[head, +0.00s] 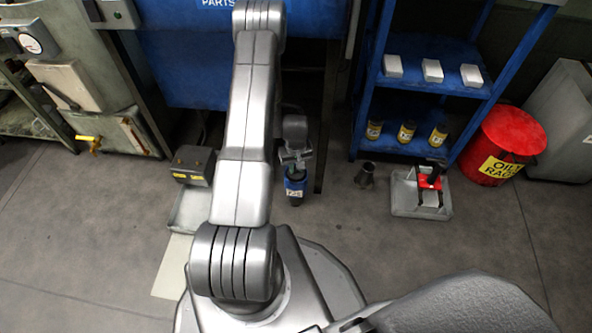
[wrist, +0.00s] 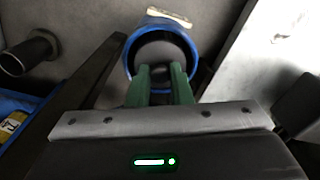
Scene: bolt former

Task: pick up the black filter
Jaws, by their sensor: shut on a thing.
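My gripper (head: 296,165) reaches down beside the blue bench, left of the blue shelf. In the wrist view its two green fingers (wrist: 161,73) are close together, shut on the black filter (wrist: 160,50), a dark round thing. A blue ring (wrist: 129,58) surrounds it; I cannot tell whether this is part of the filter. In the head view the blue band (head: 293,184) with a white label shows under my gripper, with a dark part below. The fingers hide some of the filter, and its contact with the floor is unclear.
A blue shelf (head: 400,75) holds white boxes and yellow-labelled dark bottles. A grey tray (head: 405,199) with a red stand, a dark flared cup (head: 366,173) and a red oily-rags bin (head: 505,140) stand right. A dark box (head: 193,166) is left.

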